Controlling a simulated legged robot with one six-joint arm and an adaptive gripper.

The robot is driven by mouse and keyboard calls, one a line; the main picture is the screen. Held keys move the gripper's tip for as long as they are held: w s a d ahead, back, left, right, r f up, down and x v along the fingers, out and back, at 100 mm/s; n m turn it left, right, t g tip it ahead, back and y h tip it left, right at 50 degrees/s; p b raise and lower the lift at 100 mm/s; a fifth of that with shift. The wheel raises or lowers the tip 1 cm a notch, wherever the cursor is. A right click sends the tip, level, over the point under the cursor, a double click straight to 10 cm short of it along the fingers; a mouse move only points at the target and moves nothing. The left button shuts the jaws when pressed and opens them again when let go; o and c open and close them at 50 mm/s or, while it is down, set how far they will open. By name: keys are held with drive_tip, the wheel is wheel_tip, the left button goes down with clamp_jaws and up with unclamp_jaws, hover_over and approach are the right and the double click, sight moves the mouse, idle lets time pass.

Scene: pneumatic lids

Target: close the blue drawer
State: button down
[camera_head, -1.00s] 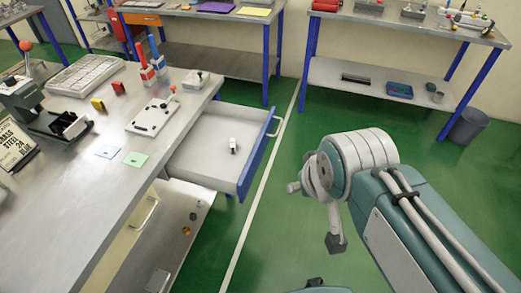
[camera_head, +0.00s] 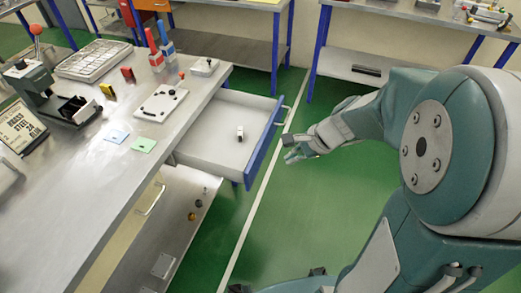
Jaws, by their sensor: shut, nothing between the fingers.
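The blue drawer (camera_head: 264,146) stands pulled out from the right side of the metal workbench. Its front is blue with a pale handle (camera_head: 284,114), and its grey inside is open to view. A small white and dark object (camera_head: 239,133) lies on the drawer floor. My gripper (camera_head: 290,155) is shut and empty, just right of the blue front, at about the middle of its length. A small gap of floor seems to show between them, but I cannot tell the depth exactly.
The workbench (camera_head: 92,195) carries a press, a tray (camera_head: 92,60), blue and red tools, a white plate (camera_head: 161,103) and small cards. A cream drawer with a handle sits below. Green floor (camera_head: 300,215) with a white line lies clear beside the bench. Other benches stand behind.

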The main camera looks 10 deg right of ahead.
drive_tip(key=w+d+f+m+t+y, duration=0.2)
drive_tip(key=w+d+f+m, duration=0.3)
drive_tip(key=f+m, duration=0.4)
approach(257, 167)
drive_tip(key=x, duration=0.6)
drive_tip(key=shift+f, duration=0.4)
drive_tip(key=shift+w+a, duration=0.25)
drive_tip(key=w+a, duration=0.4)
drive_tip(key=a, duration=0.3)
drive_tip(key=w+a, duration=0.4)
drive_tip(key=a, duration=0.3)
drive_tip(key=w+a, duration=0.4)
drive_tip(key=a, duration=0.3)
drive_tip(key=shift+w+a, duration=0.15)
drive_tip(key=shift+a, duration=0.15)
drive_tip(key=shift+w+a, duration=0.35)
drive_tip(key=shift+a, duration=0.2)
drive_tip(key=shift+w+a, duration=0.1)
drive_tip(key=shift+r, duration=0.1)
